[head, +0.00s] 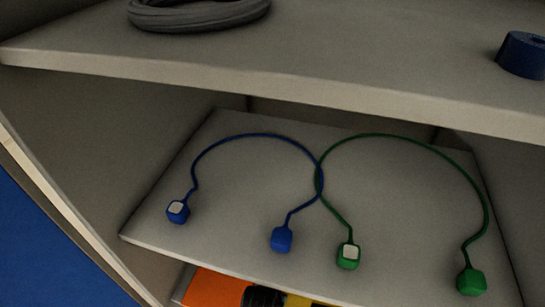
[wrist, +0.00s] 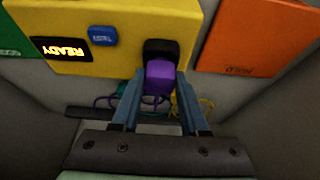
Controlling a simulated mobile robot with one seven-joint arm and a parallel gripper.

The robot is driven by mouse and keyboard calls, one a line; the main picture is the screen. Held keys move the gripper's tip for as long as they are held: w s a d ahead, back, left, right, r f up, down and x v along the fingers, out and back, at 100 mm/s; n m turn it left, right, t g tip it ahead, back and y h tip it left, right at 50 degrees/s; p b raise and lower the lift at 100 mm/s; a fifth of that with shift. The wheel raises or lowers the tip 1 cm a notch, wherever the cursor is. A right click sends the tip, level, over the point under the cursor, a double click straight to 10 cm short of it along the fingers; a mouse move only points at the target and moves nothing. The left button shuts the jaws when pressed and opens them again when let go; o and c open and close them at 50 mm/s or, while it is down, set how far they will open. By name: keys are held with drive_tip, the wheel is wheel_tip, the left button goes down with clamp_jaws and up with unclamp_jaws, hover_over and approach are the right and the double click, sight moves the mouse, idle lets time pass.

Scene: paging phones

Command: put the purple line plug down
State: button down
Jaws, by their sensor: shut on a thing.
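The purple line plug (wrist: 159,75) is between the two blue-grey fingers of my gripper (wrist: 158,88) in the wrist view. The fingers are shut on its sides. It lies just in front of a black socket (wrist: 161,48) on a yellow phone panel (wrist: 60,15) and covers the socket's lower part. I cannot tell whether it touches the socket. A purple cord shows behind the left finger. My gripper and the purple plug do not show in the head view.
The yellow panel carries a lit READY display (wrist: 60,49) and a blue button (wrist: 103,36). An orange panel (wrist: 255,35) stands to the right. Teal and yellow cords (wrist: 206,106) lie behind the fingers. In the head view, blue (head: 281,239) and green (head: 471,282) corded plugs lie on a shelf (head: 240,200).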

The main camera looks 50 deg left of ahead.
drive_tip(key=shift+f, duration=0.35)
drive_tip(key=shift+c, duration=2.1)
unclamp_jaws()
drive_tip(key=shift+r, duration=0.1)
drive_tip(key=shift+r, duration=0.3)
drive_tip(key=p+v, duration=0.3)
drive_tip(key=v, duration=0.9)
drive_tip(key=shift+w, duration=0.1)
